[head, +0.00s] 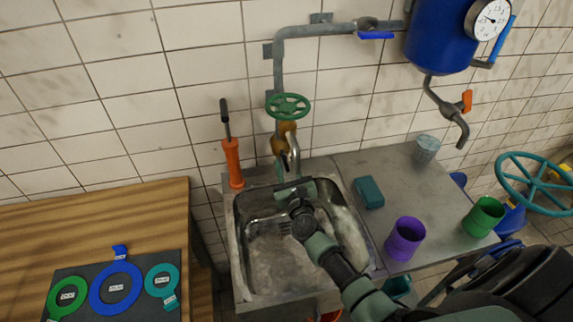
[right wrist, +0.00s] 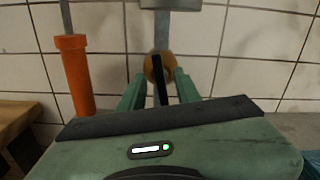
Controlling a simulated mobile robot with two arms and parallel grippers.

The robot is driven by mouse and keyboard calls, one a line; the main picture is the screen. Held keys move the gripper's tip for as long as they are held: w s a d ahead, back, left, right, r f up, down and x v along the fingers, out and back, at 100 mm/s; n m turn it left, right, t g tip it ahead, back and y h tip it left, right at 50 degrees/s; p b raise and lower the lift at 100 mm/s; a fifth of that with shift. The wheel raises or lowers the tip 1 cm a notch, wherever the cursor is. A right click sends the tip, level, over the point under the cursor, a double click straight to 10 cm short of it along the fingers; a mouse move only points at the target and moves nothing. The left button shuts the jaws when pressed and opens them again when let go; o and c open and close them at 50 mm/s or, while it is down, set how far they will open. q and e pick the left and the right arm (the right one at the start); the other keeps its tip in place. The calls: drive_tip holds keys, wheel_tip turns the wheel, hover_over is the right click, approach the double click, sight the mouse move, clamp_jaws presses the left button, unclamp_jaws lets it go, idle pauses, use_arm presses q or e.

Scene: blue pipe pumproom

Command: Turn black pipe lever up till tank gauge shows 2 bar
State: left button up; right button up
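The black pipe lever (right wrist: 160,82) hangs down in front of a brass valve body (right wrist: 151,68) on the wall pipe in the right wrist view. My right gripper (right wrist: 160,92) has its two green fingers apart, one on each side of the lever, with gaps showing. In the head view my right gripper (head: 293,180) is over the sink, below the brass valve (head: 284,138); the lever is hard to make out there. The tank gauge (head: 490,19) is on the blue tank (head: 438,38) at top right; its reading is too small to tell. My left gripper is out of view.
A green handwheel (head: 288,106) sits above the brass valve. An orange pump (head: 232,162) stands left of the sink (head: 248,262). Purple (head: 404,238) and green (head: 484,216) cups and a teal sponge (head: 369,192) are on the counter at right. A wooden table (head: 130,218) is at left.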

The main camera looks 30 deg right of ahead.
drive_tip(key=shift+r, duration=0.1)
clamp_jaws()
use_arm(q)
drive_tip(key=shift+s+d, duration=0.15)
